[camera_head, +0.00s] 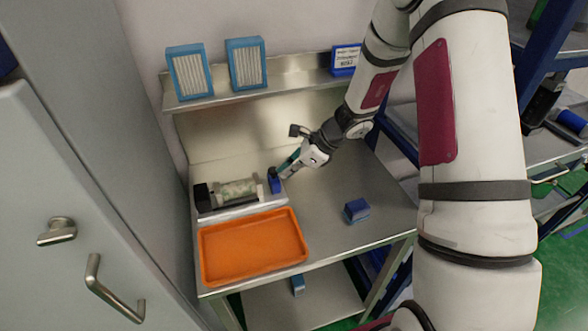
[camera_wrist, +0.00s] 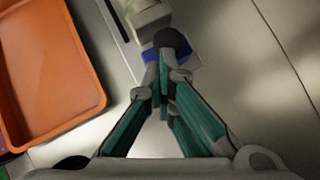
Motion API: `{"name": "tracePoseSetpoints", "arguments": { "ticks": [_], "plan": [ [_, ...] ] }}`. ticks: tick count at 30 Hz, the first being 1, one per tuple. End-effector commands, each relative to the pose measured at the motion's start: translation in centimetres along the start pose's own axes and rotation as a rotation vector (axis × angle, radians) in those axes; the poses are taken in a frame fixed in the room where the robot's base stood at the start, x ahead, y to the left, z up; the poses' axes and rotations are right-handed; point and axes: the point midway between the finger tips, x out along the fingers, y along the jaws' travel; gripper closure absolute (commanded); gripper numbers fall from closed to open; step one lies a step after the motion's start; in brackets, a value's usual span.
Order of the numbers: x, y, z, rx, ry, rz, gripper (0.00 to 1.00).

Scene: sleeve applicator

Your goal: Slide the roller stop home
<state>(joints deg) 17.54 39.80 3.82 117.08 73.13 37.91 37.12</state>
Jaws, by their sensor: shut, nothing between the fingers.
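The blue roller stop (camera_head: 274,182) stands at the right end of the applicator, beside the pale patterned roller (camera_head: 237,190). In the wrist view the blue stop (camera_wrist: 151,54) shows just past the fingertips, with a dark round knob (camera_wrist: 172,41) over it. My gripper (camera_head: 285,169) is shut and empty at the stop's right side. Its green fingers (camera_wrist: 163,88) meet near the stop in the wrist view and hide part of it. I cannot tell whether they touch it. Any gap between stop and roller is too small to judge.
An orange tray (camera_head: 204,258) lies in front of the applicator, left of my gripper in the wrist view. A blue box (camera_head: 357,210) sits on the bench to the right. A shelf (camera_head: 290,88) with filter-like blocks (camera_head: 246,64) runs behind. The bench between gripper and box is clear.

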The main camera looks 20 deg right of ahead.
Motion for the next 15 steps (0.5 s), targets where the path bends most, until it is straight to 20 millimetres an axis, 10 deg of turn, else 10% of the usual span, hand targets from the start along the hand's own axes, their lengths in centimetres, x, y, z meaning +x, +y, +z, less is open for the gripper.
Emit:
{"name": "tracePoseSetpoints", "arguments": {
  "ticks": [15],
  "plan": [
    [1.8,1.7,2.2,-0.006,-0.006,0.012,1.0]
  ]
}}
